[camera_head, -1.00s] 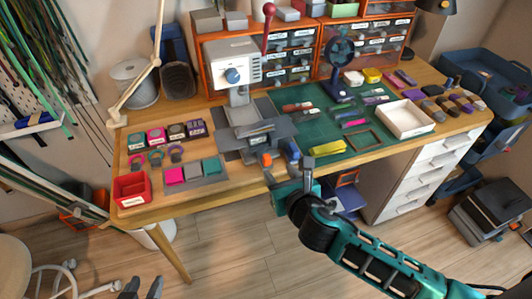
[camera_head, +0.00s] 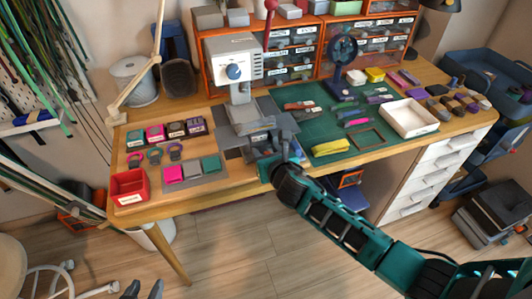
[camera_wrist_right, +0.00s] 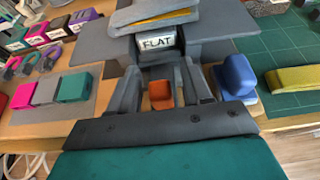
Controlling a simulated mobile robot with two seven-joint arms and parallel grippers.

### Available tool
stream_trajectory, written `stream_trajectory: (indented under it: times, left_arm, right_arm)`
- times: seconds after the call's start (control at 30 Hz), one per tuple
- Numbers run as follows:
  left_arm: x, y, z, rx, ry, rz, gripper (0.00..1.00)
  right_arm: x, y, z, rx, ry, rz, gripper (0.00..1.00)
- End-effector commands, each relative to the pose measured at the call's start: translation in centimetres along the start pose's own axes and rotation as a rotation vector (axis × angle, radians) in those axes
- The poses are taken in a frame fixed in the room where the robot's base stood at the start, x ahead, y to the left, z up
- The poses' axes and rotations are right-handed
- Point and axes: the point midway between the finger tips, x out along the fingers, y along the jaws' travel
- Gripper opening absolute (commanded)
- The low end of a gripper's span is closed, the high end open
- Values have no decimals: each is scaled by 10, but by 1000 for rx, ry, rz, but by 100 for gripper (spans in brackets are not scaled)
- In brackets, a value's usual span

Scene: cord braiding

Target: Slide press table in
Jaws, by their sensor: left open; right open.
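The grey press (camera_head: 232,72) stands at the back of the wooden bench. Its grey press table (camera_head: 250,118) lies under the press head; in the right wrist view a block labelled FLAT (camera_wrist_right: 158,42) sits at its front. My right gripper (camera_head: 280,142) is at the front of the press table. In the right wrist view its open fingers (camera_wrist_right: 163,72) straddle an orange block (camera_wrist_right: 160,95), with no clear contact. A blue block (camera_wrist_right: 237,75) is just right of the fingers. My left gripper (camera_head: 142,289) shows only as two dark fingertips at the bottom, open and empty, far from the press.
Pink, grey and teal blocks (camera_wrist_right: 45,90) lie left of the press. A green cutting mat (camera_head: 320,130) with a yellow piece (camera_head: 330,147) lies right. A red bin (camera_head: 129,187) is at the bench's left front. A white tray (camera_head: 409,118) stands right.

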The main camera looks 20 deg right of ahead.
Motion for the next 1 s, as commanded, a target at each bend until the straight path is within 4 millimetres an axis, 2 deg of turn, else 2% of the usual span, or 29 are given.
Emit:
stream_trajectory:
  times: [0.13, 0.43, 0.93, 1.0]
  left_arm:
    - [1, 0, 1, -1, 1, 0, 43]
    - [1, 0, 1, -1, 1, 0, 43]
    - [1, 0, 1, -1, 2, 0, 43]
    - [1, 0, 1, -1, 2, 0, 43]
  right_arm:
    - [6, 0, 0, 1, -1, 1, 49]
    - [7, 0, 0, 1, 0, 1, 49]
    - [7, 0, 0, 1, 0, 1, 1]
    - [7, 0, 0, 1, 0, 1, 0]
